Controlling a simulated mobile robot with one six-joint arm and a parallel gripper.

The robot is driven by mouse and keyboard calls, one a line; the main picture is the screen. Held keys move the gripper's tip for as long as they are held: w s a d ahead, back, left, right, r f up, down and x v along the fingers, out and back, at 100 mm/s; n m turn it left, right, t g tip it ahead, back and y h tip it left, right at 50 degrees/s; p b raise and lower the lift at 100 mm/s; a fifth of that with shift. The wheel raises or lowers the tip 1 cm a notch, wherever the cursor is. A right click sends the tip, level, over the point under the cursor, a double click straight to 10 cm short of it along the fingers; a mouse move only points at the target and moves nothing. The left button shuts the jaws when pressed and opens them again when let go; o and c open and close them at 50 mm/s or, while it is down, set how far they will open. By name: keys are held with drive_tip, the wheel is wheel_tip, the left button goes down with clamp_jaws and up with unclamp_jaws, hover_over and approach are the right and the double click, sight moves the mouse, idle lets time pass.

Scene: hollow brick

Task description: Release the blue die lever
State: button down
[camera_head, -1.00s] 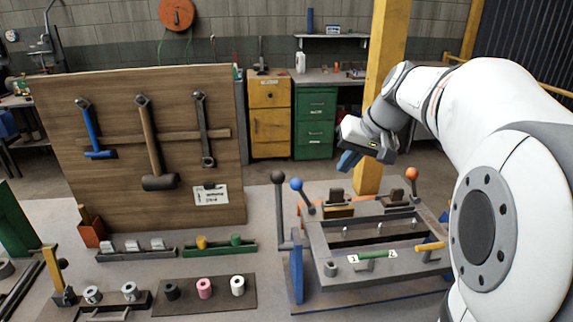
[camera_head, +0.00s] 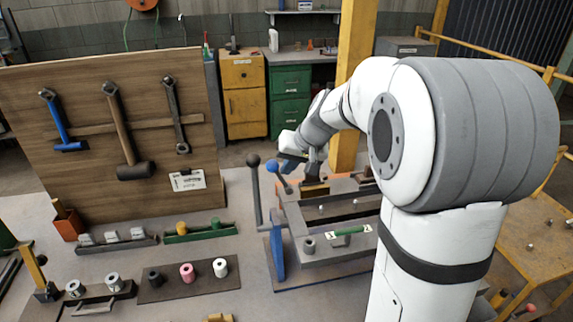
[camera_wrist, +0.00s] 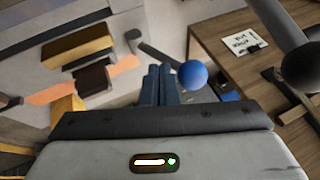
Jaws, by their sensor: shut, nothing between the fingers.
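The blue die lever has a blue ball knob (camera_head: 271,167) on a grey rod, which leans at the left rear of the grey die frame (camera_head: 330,243). In the wrist view the blue knob (camera_wrist: 193,74) is just right of my fingertips, and its grey rod runs to the upper left beyond them. My gripper (camera_wrist: 158,72) is shut and empty, with its blue fingers together. In the head view my gripper (camera_head: 287,158) is above and beside the knob. Whether it touches the lever I cannot tell.
A taller black-knobbed lever (camera_head: 253,161) stands left of the blue one; its dark knob (camera_wrist: 302,67) is large at the wrist view's right. An orange-handled block (camera_wrist: 90,78) lies left of my fingers. The tool board (camera_head: 110,190) stands to the left. A yellow post (camera_head: 350,90) rises behind.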

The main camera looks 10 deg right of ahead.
drive_tip(key=shift+a+f, duration=0.15)
drive_tip(key=shift+a+f+b, duration=0.2)
drive_tip(key=shift+a+b, duration=0.45)
drive_tip(key=shift+b, duration=0.25)
drive_tip(key=shift+a, duration=0.3)
drive_tip(key=shift+r, duration=0.15)
